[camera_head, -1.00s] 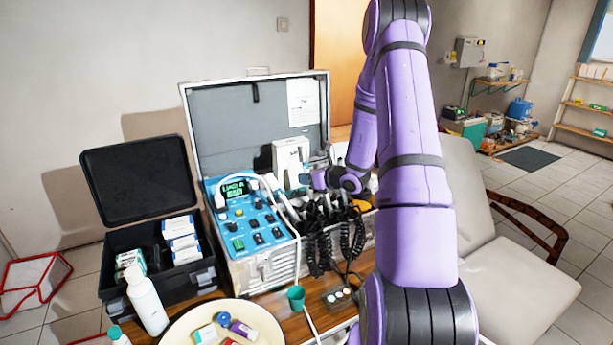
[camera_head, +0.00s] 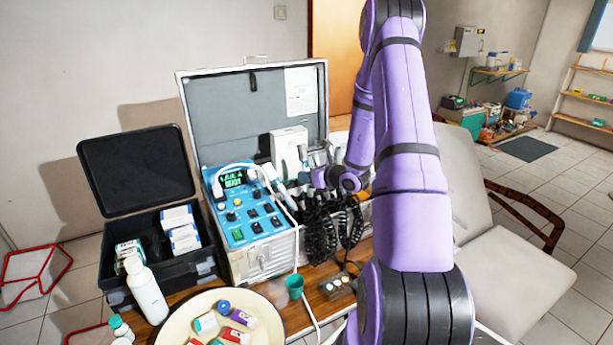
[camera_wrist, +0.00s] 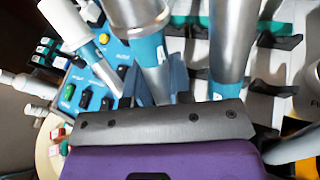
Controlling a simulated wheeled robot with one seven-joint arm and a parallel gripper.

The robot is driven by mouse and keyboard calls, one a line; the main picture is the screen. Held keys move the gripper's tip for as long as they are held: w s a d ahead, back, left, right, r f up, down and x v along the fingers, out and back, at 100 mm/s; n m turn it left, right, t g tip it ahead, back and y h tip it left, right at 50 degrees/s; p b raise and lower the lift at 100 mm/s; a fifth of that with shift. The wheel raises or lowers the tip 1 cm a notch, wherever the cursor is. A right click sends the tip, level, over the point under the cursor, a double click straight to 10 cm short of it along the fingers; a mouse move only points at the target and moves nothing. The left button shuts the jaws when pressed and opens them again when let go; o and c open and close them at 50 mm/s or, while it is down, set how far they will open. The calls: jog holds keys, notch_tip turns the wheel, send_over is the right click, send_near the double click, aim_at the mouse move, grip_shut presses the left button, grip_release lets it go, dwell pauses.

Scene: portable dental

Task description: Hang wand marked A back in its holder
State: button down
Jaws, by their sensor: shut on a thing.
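My gripper (camera_wrist: 155,85) is shut on a silver wand (camera_wrist: 140,14) with a blue-teal band, seen upright between its fingers in the wrist view. A second silver wand with a teal band (camera_wrist: 229,45) stands just right of the grip, and a white wand (camera_wrist: 72,22) leans at the left. Dark holder hooks (camera_wrist: 277,40) show at the right. In the head view, my gripper (camera_head: 313,178) is beside the row of wands at the case; my wrist and arm hide part of that row and the held wand.
The blue control panel (camera_head: 245,215) and open case lid (camera_head: 225,100) stand left and behind. Black coiled cords (camera_head: 320,235) hang in front. A green cup (camera_head: 294,286), a round tray (camera_head: 175,325) and a black box (camera_head: 115,275) are nearby. A chair (camera_head: 520,275) is at right.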

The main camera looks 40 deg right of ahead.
jog(key=shift+f, duration=0.1)
jog(key=shift+s+a+f, duration=0.1)
jog(key=shift+s+f, duration=0.15)
jog(key=shift+f, duration=0.4)
jog(key=shift+s+f, duration=0.2)
jog(key=shift+f, duration=0.4)
jog(key=c, duration=0.9)
grip_release()
jog(key=shift+c, duration=0.2)
jog(key=v, duration=0.8)
